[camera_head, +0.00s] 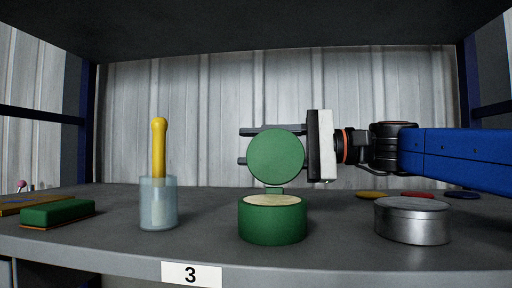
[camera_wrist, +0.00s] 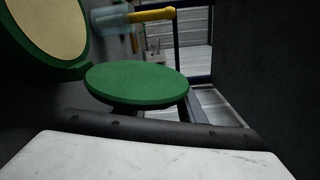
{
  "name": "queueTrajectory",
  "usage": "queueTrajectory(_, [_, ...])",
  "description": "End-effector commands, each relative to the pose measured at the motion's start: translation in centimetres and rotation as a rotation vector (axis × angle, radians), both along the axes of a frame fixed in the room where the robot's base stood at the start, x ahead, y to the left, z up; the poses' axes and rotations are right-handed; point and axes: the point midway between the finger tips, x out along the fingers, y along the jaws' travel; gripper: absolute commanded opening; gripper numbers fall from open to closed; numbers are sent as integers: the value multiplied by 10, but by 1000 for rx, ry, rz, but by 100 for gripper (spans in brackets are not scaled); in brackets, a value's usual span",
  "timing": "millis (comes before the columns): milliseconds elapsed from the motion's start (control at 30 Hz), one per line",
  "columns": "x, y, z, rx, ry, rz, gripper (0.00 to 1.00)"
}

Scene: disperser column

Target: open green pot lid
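The green pot (camera_head: 272,222) stands on the grey shelf, with pale contents showing at its open top. Its round green lid (camera_head: 276,156) stands upright at the back of the rim, joined there by a small hinge piece. In the wrist view the lid (camera_wrist: 138,82) and part of the pot (camera_wrist: 78,68) show close up. My gripper (camera_head: 243,146) points left at lid height, its dark fingers appearing behind the lid. The two fingers look apart, one above the other, with a gap showing at the lid's left edge. Whether they touch the lid is hidden.
A glass jar (camera_head: 158,213) with a yellow-handled tool (camera_head: 159,145) stands left of the pot. A green brush-like block (camera_head: 57,213) lies further left. A closed metal tin (camera_head: 412,222) is at right, with coloured discs (camera_head: 418,195) behind it. An upper shelf (camera_head: 250,25) hangs overhead.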

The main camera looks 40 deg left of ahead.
Motion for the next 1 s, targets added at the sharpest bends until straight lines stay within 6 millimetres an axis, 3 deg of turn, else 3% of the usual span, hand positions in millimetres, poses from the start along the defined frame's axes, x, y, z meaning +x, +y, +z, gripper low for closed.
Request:
queueTrajectory(33, [0, 0, 0, 0, 0, 0, 34])
queueTrajectory(167, [0, 0, 0, 0, 0, 0, 2])
queueTrajectory(200, [0, 0, 0, 0, 0, 0, 0])
queueTrajectory(900, [-14, -9, 8, 55, -89, 1, 0])
queueTrajectory(933, [-14, -9, 8, 55, -89, 1, 20])
queueTrajectory(1000, [-14, -9, 8, 55, -89, 1, 36])
